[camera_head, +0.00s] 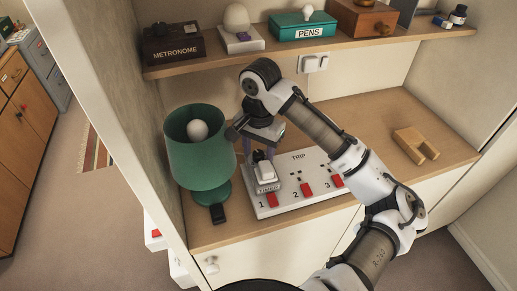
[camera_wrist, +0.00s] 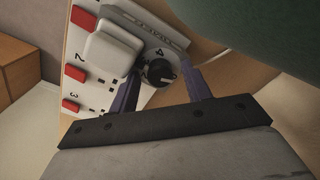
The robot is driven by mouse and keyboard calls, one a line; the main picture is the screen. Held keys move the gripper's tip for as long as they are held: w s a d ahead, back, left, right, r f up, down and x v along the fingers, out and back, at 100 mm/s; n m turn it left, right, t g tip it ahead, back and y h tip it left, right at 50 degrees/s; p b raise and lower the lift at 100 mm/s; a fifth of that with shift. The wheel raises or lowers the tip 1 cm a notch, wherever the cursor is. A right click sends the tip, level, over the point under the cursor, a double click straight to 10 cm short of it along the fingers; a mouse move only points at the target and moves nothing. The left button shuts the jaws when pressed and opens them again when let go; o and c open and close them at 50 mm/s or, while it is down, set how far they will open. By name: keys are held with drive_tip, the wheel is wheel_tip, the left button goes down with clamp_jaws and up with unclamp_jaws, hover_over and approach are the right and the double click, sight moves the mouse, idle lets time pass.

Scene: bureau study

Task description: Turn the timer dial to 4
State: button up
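The timer (camera_head: 267,186) is a pale block with a label on the white power strip (camera_head: 298,208). In the wrist view its black round dial (camera_wrist: 158,73) shows, with a "4" printed just above it in the picture. Other marks around the dial are partly hidden or too small to read, and the dial's setting is unclear. My gripper (camera_wrist: 163,73) is open, one purple-grey finger on each side of the dial. I cannot tell whether either finger touches it. In the head view my gripper (camera_head: 254,155) is over the timer, and my arm hides part of the strip.
A white plug block (camera_wrist: 110,47) sits beside the dial. The strip has red switches (camera_head: 306,189). A green lamp (camera_head: 200,155) stands close on the left, with a small black object (camera_head: 218,214) near its base. A wooden holder (camera_head: 415,145) lies right. A shelf (camera_head: 275,50) runs above.

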sight(259, 153)
wheel_tip(259, 153, up, 14)
drive_tip(key=b, duration=0.1)
drive_tip(key=shift+b, duration=0.35)
idle(0.4)
drive_tip(key=shift+s+d+f, duration=0.1)
